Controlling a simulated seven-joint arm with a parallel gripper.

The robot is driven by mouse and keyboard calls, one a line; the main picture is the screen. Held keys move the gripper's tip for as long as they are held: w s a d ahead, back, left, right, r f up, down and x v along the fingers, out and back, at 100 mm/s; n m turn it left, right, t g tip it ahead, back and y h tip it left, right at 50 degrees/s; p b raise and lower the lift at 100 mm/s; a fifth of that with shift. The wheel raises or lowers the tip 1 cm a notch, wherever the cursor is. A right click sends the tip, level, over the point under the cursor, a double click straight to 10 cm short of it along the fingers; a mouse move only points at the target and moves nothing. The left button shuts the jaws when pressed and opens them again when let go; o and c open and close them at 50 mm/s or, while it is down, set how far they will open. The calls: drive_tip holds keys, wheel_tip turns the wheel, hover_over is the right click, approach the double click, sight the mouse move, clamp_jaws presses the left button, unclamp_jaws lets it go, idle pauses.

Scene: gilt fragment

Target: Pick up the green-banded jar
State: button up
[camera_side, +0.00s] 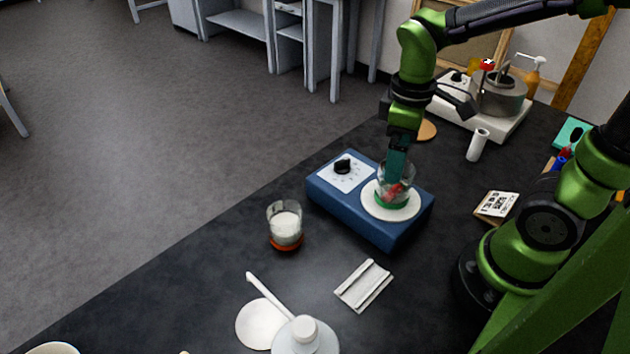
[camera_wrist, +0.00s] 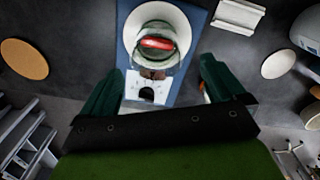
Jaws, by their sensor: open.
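The green-banded jar (camera_side: 383,203) is clear glass with a green band at its base. It stands upright on the round white plate (camera_side: 372,211) of a blue hot plate (camera_side: 346,211), and something red shows inside it. My gripper (camera_side: 395,178) points down at the jar, its fingers overlapping the jar's upper part in the side view. In the wrist view the jar (camera_wrist: 158,38) lies ahead of the gap between the spread, empty fingers of my gripper (camera_wrist: 160,78). Whether the fingers touch the glass cannot be told.
A second glass jar (camera_side: 285,226) with an orange-red band and white contents stands left of the hot plate. A white grooved block (camera_side: 363,285), a white bottle (camera_side: 305,338) and a small printed card (camera_side: 496,204) are around it. Bare black table lies between them.

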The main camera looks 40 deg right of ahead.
drive_tip(key=shift+d+f, duration=0.15)
drive_tip(key=shift+f, duration=1.6)
drive_tip(key=shift+d+f, duration=0.1)
drive_tip(key=shift+f, duration=1.6)
drive_tip(key=c, duration=1.2)
